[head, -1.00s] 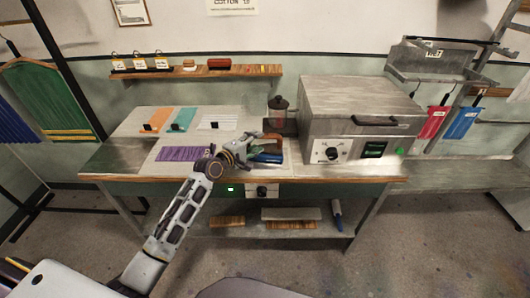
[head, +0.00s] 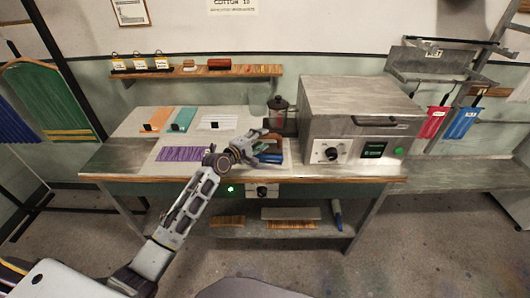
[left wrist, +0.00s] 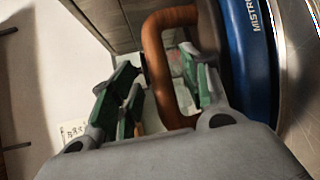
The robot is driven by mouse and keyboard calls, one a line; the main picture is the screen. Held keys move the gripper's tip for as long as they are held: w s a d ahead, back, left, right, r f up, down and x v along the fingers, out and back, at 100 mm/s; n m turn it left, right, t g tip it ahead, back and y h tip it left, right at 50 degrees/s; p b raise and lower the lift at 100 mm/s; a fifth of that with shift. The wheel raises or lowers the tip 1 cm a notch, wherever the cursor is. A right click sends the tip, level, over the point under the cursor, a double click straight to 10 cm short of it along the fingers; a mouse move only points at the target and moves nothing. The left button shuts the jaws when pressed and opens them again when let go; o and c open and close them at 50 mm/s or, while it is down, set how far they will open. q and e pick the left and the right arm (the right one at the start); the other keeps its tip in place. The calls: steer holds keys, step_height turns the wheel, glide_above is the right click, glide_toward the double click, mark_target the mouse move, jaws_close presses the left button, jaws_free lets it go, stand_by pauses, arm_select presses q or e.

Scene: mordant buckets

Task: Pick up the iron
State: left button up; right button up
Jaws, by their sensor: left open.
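The iron has a blue body (head: 271,159) and a brown looped handle (head: 273,137). It is on the right part of the pale mat on the workbench, partly hidden by my left gripper (head: 262,150). In the left wrist view the brown handle (left wrist: 156,62) shows between the two green-padded fingers of my left gripper (left wrist: 165,90). The blue body (left wrist: 246,60) stands to the right of the fingers. The left gripper is open, with its fingers apart on either side of the handle bar. I cannot tell whether either finger touches it. My right gripper is not in view.
A grey press-like machine (head: 360,105) stands close to the right of the iron. A dark-lidded jar (head: 279,118) is just behind it. A purple cloth (head: 180,154) lies to the left, with orange (head: 158,119) and teal (head: 183,119) swatches behind it.

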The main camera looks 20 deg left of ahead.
arm_select(q)
steer(key=shift+x, duration=1.5)
jaws_close()
steer(key=shift+w+r, duration=0.1)
steer(key=shift+r, duration=0.1)
